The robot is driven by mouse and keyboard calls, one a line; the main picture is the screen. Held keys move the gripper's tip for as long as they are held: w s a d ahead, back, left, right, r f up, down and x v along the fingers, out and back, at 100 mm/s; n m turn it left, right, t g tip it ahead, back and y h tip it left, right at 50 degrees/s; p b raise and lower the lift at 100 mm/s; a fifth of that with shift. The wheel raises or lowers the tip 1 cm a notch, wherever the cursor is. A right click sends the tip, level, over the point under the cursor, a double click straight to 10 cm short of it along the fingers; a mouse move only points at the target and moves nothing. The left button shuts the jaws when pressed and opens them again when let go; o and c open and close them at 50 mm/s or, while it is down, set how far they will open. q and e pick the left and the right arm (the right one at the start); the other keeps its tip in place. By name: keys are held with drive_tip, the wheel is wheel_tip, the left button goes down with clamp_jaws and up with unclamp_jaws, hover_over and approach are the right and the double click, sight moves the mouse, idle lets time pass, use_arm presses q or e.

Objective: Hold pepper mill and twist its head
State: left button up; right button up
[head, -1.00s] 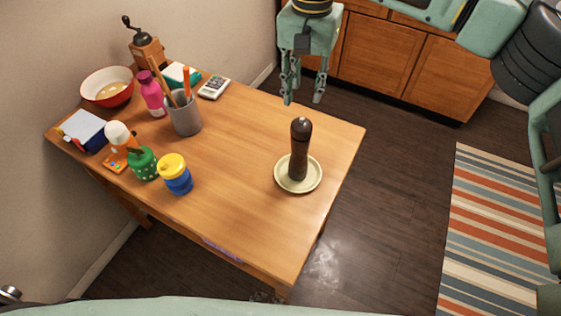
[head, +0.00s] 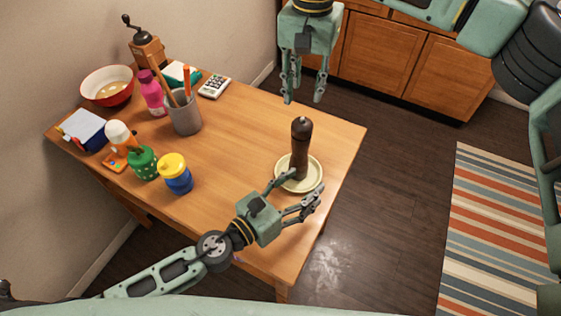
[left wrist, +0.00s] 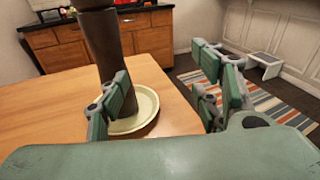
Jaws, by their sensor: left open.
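A dark brown pepper mill (head: 300,150) stands upright on a pale green plate (head: 316,182) near the table's right edge. My left gripper (head: 300,188) is open just in front of the mill, its fingers over the near part of the plate. In the left wrist view the mill (left wrist: 103,45) rises behind the left finger, so it is not between the fingers; its top is cut off. The plate (left wrist: 146,110) shows below it. My right gripper (head: 304,98) hangs above and behind the mill, fingers apart and empty.
On the wooden table (head: 240,130), a grey utensil cup (head: 185,118), a yellow-blue cup (head: 175,175), a green cup (head: 143,163), a red bowl (head: 107,86) and a coffee grinder (head: 146,48) stand to the left. The table around the plate is clear.

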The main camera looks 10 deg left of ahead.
sight(295, 150)
use_arm(q)
drive_tip(key=shift+n+t+y, duration=0.5)
drive_tip(key=shift+t+y, duration=0.3)
drive_tip(key=shift+t, duration=0.1)
drive_tip(key=w+a+r, duration=0.2)
drive_tip(key=a, duration=0.1)
drive_tip(key=w+a, duration=0.1)
drive_tip(key=w, duration=0.1)
drive_tip(key=shift+a+r, duration=0.3)
drive_tip(key=shift+r, duration=0.1)
drive_tip(key=shift+w+a+r, duration=0.1)
drive_tip(key=shift+w, duration=0.2)
drive_tip(key=x, duration=0.7)
drive_tip(key=shift+w, duration=0.2)
drive_tip(key=shift+c, duration=0.2)
drive_tip(key=c, duration=1.5)
drive_tip(key=o, duration=0.7)
drive_tip(key=c, duration=0.5)
